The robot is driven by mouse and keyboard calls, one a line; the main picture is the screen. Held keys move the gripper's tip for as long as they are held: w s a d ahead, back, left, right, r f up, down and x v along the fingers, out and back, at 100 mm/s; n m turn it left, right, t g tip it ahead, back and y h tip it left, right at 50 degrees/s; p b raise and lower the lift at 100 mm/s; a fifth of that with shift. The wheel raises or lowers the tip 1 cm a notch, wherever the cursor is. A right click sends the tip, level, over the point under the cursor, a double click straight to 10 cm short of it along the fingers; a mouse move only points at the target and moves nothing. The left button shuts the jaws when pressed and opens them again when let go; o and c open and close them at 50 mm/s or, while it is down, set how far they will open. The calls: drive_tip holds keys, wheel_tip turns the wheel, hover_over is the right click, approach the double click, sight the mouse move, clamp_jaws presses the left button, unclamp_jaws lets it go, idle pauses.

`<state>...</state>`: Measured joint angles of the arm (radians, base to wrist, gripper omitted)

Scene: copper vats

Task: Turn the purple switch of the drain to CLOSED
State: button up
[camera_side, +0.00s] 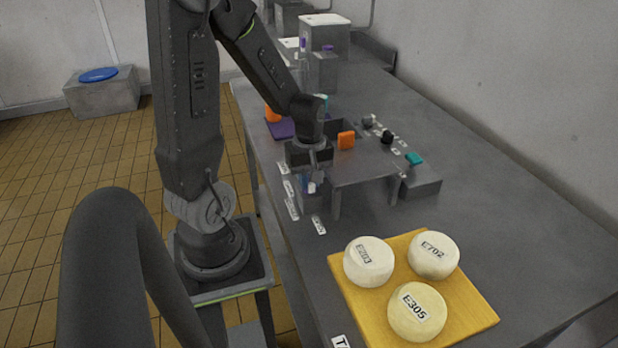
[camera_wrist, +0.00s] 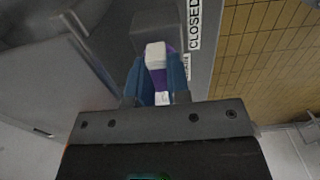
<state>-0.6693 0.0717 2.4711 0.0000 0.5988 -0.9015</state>
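The purple switch (camera_wrist: 157,58), with a pale end, shows between my fingers in the wrist view. A CLOSED label (camera_wrist: 194,24) is on the grey surface just right of it. My gripper (camera_wrist: 157,82) has its two blue fingers close on either side of the switch and looks shut on it. In the side view my gripper (camera_side: 314,182) is low at the left edge of the bench, in front of a grey stand. There the switch is mostly hidden by my gripper, and its exact angle cannot be told.
A yellow board (camera_side: 343,291) with three pale, labelled round blocks lies at the front. A grey stand (camera_side: 365,175) is right beside my gripper. An orange block (camera_side: 346,140) and a teal piece (camera_side: 414,158) are nearby. The bench's right side is clear.

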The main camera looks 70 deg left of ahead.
clamp_jaws()
drive_tip(key=shift+m, duration=0.4)
drive_tip(key=m, duration=1.3)
drive_tip(key=shift+m, duration=2)
drive_tip(key=shift+o, duration=1.6)
unclamp_jaws()
